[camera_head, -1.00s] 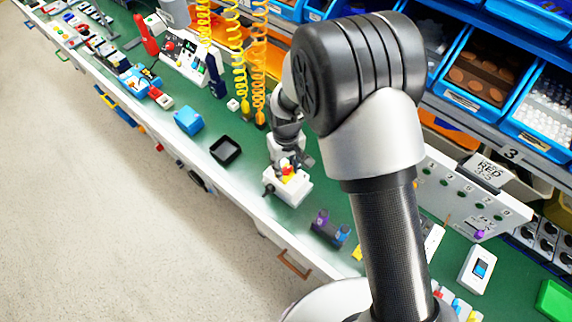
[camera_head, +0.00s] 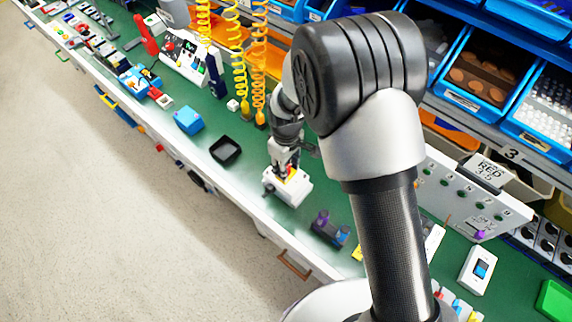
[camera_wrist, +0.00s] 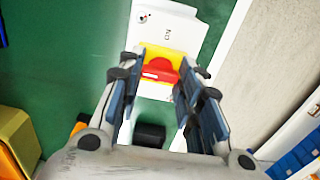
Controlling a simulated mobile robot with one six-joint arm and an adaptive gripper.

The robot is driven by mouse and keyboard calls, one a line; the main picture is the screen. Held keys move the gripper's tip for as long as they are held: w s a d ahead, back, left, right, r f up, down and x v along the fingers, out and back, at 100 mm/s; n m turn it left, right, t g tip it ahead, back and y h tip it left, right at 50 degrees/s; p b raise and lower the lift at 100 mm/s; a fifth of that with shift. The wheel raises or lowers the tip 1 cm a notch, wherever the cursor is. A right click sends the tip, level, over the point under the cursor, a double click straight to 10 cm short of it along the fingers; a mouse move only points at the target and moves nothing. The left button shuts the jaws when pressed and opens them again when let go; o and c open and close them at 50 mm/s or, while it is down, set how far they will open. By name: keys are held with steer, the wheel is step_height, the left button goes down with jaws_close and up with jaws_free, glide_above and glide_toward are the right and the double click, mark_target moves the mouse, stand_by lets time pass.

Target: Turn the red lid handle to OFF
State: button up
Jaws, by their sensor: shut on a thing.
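The rotary switch is a white box (camera_head: 292,190) standing on the green bench near its front edge. It also shows in the wrist view (camera_wrist: 168,22), with small lettering on its top. A yellow plate (camera_wrist: 165,53) on it carries the red handle (camera_wrist: 160,71), whose bar lies roughly across the picture. My gripper (camera_wrist: 162,66) is shut on the red handle, one finger on its left and one on its right. In the head view my gripper (camera_head: 286,169) is down over the box and hides most of the handle.
A black open tray (camera_head: 225,151) and a blue block (camera_head: 188,121) stand to the left of the box. Purple and blue parts (camera_head: 330,229) stand to its right. Coiled yellow hoses (camera_head: 240,60) hang behind. The bench's front edge is close to the box.

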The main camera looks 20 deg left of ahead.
steer(key=o, duration=1.1)
steer(key=shift+c, duration=0.2)
steer(key=shift+r, duration=0.15)
step_height(320, 180, up, 12)
stand_by(0.4)
